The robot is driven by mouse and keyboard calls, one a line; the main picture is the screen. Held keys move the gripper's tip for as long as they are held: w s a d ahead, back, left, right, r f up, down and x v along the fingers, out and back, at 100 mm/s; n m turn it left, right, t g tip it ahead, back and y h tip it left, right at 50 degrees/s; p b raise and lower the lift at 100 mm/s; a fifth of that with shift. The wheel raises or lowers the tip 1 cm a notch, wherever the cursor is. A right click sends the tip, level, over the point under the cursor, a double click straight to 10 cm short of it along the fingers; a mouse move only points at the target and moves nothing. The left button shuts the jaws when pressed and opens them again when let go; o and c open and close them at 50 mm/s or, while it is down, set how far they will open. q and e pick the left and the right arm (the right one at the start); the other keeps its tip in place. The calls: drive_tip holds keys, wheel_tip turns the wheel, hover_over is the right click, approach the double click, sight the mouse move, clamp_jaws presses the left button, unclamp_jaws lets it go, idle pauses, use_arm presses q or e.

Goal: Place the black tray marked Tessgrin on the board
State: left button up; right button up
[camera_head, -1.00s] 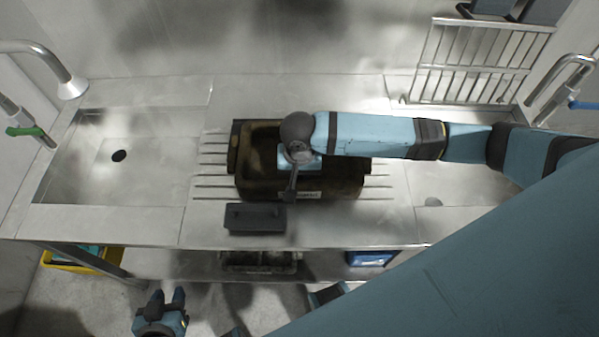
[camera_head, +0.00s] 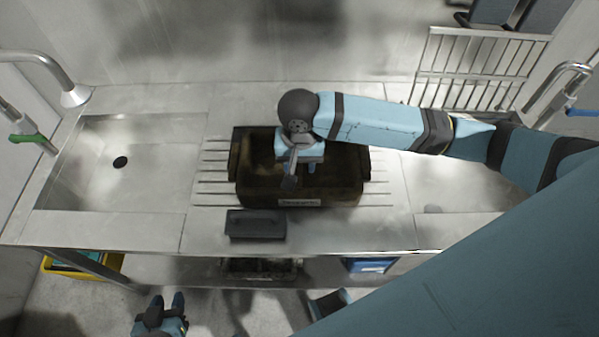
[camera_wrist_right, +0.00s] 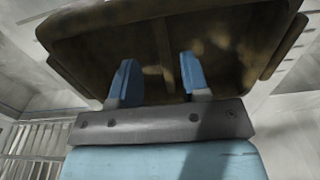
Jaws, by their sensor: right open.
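The black tray (camera_head: 352,190), worn brownish inside and with a pale label on its front wall too small to read, sits upright over the ribbed middle board (camera_head: 213,168). The board's ribs show on both sides of it. My right gripper (camera_head: 311,168) is over the tray, its wrist hiding part of the rim and interior. In the right wrist view the blue fingers (camera_wrist_right: 158,78) are apart and empty, with the tray (camera_wrist_right: 215,30) beyond them; contact cannot be told. My left gripper (camera_head: 167,302) is open and empty at the bottom, in front of the counter.
A small dark box (camera_head: 256,224) lies in front of the tray. A sink (camera_head: 90,180) is at the left, a wire rack (camera_head: 478,70) at the back right. A yellow crate (camera_head: 85,268) and a blue box (camera_head: 370,265) are below. Counter right of the board is partly clear.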

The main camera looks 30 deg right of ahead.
wheel_tip(320, 180, up, 4)
idle(0.6)
